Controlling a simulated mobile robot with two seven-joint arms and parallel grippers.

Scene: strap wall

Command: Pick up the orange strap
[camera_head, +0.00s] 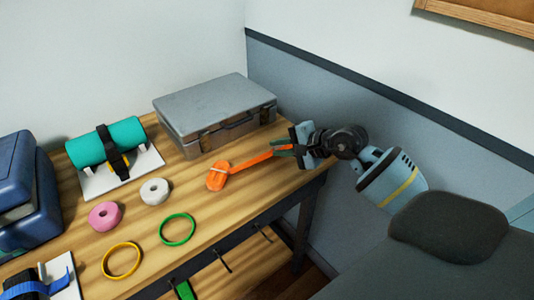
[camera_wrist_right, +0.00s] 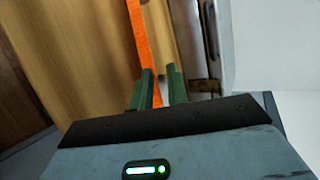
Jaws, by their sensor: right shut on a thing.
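The orange strap (camera_head: 218,176) has a bundled end lying on the wooden table, and a straight band runs right from it to my right gripper (camera_head: 290,148). In the right wrist view the orange strap (camera_wrist_right: 141,45) runs down to between the green fingers of the right gripper (camera_wrist_right: 160,92). The fingers are shut on the strap near its right end, close to the table's right edge. My left gripper is in neither view.
A grey metal case (camera_head: 215,105) stands just behind the strap. A teal roll (camera_head: 107,141) on a white board, a white ring (camera_head: 154,191), a pink ring (camera_head: 104,216), a green ring (camera_head: 177,229) and a yellow ring (camera_head: 121,260) lie left. A blue box (camera_head: 25,190) stands far left.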

